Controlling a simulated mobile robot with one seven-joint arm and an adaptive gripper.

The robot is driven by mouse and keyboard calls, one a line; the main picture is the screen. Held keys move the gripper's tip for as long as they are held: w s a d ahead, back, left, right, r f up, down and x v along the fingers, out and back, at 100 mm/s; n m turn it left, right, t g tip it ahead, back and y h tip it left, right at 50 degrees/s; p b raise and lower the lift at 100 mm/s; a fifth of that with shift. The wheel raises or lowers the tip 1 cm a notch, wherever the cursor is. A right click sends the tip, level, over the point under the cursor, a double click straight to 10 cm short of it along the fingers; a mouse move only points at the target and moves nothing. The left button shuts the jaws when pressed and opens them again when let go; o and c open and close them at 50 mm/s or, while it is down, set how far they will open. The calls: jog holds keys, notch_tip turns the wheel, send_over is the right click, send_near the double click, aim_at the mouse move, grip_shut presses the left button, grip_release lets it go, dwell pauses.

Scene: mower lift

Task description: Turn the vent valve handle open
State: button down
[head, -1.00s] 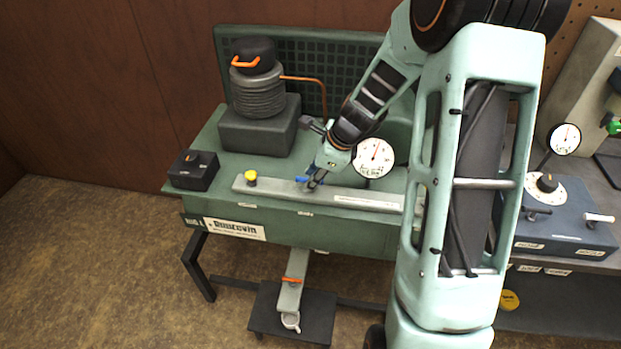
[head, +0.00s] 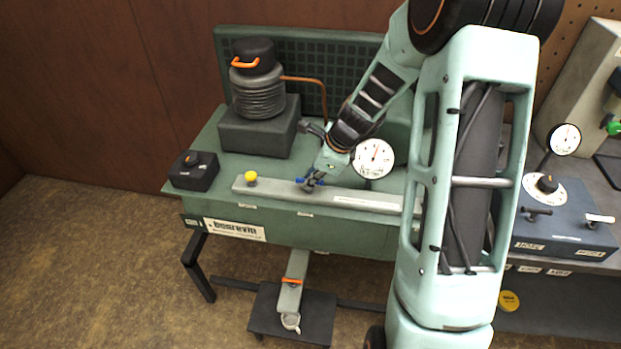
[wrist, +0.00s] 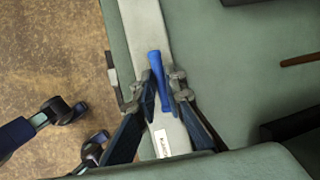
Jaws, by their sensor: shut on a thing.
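The vent valve handle, a small blue lever (head: 300,180), sits on the long pale grey bar (head: 275,190) on top of the green bench. My gripper (head: 311,186) is down at the bar and shut on the blue handle, with blue showing on both sides of the fingers. In the wrist view the blue handle (wrist: 156,68) stands between the two fingers of my gripper (wrist: 161,84), lying roughly along the bar with a slight slant. The handle's pivot is hidden by the fingers.
A yellow knob (head: 251,178) is left on the bar, and a round dial gauge (head: 374,157) stands behind it to the right. A black box (head: 194,170) and a ribbed grey cylinder (head: 258,92) are farther left. A blue-grey box (head: 563,232) is at right.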

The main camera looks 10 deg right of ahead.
jog(key=shift+n, duration=0.3)
jog(key=n+g+y, duration=0.1)
jog(key=n, duration=0.2)
jog(key=shift+d+n, duration=0.15)
jog(key=shift+n, duration=0.25)
jog(key=n+g, duration=0.2)
jog(key=n, duration=0.2)
jog(key=shift+w+n+y+p, duration=0.15)
jog(key=shift+n+y+p, duration=0.15)
jog(key=shift+p, duration=0.1)
jog(key=n+g, duration=0.2)
jog(key=n, duration=0.2)
jog(key=shift+w+n+p, duration=0.1)
jog(key=shift+n+p, duration=0.2)
jog(key=shift+p, duration=0.05)
jog(key=n+g+h, duration=0.1)
jog(key=n, duration=0.3)
jog(key=shift+g, duration=0.4)
jog(key=shift+n, duration=0.3)
jog(key=c, duration=2)
grip_release()
